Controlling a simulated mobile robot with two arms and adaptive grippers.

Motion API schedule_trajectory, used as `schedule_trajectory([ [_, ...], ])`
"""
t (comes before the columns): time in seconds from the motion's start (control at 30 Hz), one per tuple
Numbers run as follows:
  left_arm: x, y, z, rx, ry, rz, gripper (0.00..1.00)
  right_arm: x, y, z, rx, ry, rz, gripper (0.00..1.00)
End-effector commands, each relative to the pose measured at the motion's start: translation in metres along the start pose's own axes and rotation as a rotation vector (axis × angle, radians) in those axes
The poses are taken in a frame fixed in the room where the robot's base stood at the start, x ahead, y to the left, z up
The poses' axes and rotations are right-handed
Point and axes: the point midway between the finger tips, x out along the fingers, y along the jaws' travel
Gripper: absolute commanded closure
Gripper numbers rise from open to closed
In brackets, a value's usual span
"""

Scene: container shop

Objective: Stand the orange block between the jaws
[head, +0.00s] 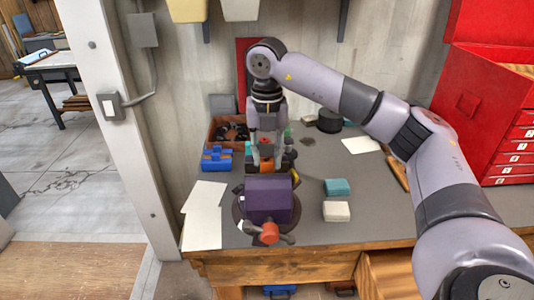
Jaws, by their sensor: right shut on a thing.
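The purple bench vise (268,199) stands on the grey workbench near its front edge, with its red-ended handle (270,233) toward me. My right gripper (267,162) points down just behind the vise's purple body, as seen from here. It is shut on the orange block (266,169), a small patch of which shows between the fingertips. The vise body hides the block's lower part and the gap between the jaws, so I cannot tell whether the block touches them. My left gripper is not in view.
A blue object (216,158) and an open wooden box (229,131) stand left of the gripper. Teal (338,187) and white (336,211) blocks lie right of the vise. White papers (203,214) lie left. A red drawer cabinet (497,120) stands at the right.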

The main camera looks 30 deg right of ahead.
Motion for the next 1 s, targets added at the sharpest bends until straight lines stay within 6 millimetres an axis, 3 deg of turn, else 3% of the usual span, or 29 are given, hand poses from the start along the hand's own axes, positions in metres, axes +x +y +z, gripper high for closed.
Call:
schedule_trajectory([
  [0.53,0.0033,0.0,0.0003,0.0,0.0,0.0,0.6,0.0039,0.0002,0.0002,0.0,-0.002,0.002,1.0],
  [0.57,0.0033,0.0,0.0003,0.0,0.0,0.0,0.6,0.0039,0.0002,0.0002,0.0,-0.002,0.002,0.7],
  [0.87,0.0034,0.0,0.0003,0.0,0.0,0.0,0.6,0.0046,0.0001,0.0001,0.0,-0.001,0.001,0.5],
  [1.0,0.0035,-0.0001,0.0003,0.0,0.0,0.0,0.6,0.0049,0.0001,0.0,0.0,0.0,0.001,0.49],
])
